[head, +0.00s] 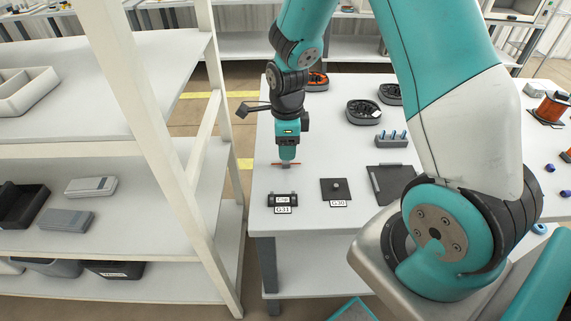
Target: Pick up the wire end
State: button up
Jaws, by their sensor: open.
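My gripper (286,165) points down over the left part of the white table (325,222), behind the small black block labelled G31. It is open, with a thin reddish bar-like shape at its tips. I cannot tell whether this is part of the fingers or a wire. No wire end can be made out for certain at this size. A spool wound with orange-copper material (551,108) stands at the table's far right.
The G31 block (283,199) and dark G30 plate with a knob (335,189) lie near the front edge. A dark clipboard-like plate (390,183), a grey holder with blue pegs (393,141) and dark round trays (363,112) are farther right. White shelving (180,140) stands close on the left.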

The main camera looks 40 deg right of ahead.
aim_at(286, 162)
notch_tip(286, 162, down, 5)
jog(key=shift+a, duration=0.15)
grip_shut()
jog(key=shift+r, duration=0.15)
